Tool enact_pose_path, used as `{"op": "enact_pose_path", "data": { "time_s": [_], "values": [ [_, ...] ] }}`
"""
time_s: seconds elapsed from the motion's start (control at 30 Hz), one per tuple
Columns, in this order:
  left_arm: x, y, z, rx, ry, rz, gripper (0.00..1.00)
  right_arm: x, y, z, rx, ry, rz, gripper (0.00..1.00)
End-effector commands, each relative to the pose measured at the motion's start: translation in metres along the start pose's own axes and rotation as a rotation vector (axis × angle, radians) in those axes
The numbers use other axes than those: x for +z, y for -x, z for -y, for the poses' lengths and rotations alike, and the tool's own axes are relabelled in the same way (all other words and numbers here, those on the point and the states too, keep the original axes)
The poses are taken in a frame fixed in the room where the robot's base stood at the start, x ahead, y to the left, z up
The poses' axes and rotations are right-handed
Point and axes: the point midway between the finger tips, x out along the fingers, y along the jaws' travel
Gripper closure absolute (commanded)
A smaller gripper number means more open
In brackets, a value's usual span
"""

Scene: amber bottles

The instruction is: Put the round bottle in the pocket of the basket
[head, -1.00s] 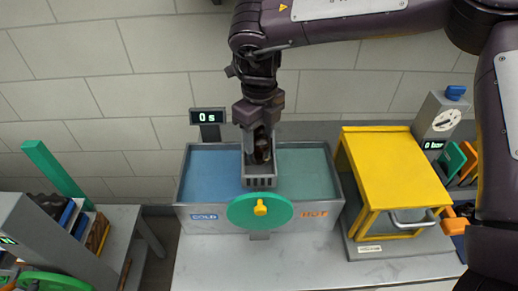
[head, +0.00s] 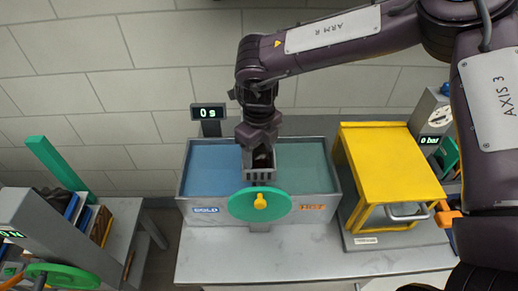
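The basket (head: 259,177) is a small grey slotted box between a blue cold bath and a green hot bath, behind a green wheel. My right gripper (head: 262,150) points down into the basket's top from above. Its fingertips are mostly hidden by the basket walls and its own body. A dark brown shape, likely the round bottle (head: 262,158), shows only in part between the fingers inside the basket. I cannot tell whether the fingers still press on it. My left gripper is not in view.
The double bath (head: 210,168) has a green wheel (head: 260,205) with a yellow knob in front. A timer (head: 208,112) reading 0 s stands behind. A yellow box (head: 388,165) with a handle stands right. The front counter (head: 300,260) is clear.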

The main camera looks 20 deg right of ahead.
Motion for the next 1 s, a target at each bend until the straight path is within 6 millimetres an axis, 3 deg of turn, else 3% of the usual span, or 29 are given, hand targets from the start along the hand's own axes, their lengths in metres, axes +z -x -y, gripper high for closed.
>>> {"op": "enact_pose_path", "data": {
  "time_s": [0.07,0.47,1.0],
  "values": [
    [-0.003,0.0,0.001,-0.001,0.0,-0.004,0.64,0.0,0.0,0.0,0.0,0.0,0.0,0.28],
    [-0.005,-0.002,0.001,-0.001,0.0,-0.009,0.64,0.001,0.007,0.0,-0.001,0.0,0.002,0.28],
    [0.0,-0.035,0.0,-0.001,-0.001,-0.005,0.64,0.001,0.108,0.0,-0.002,-0.001,0.002,0.28]
  ]
}}
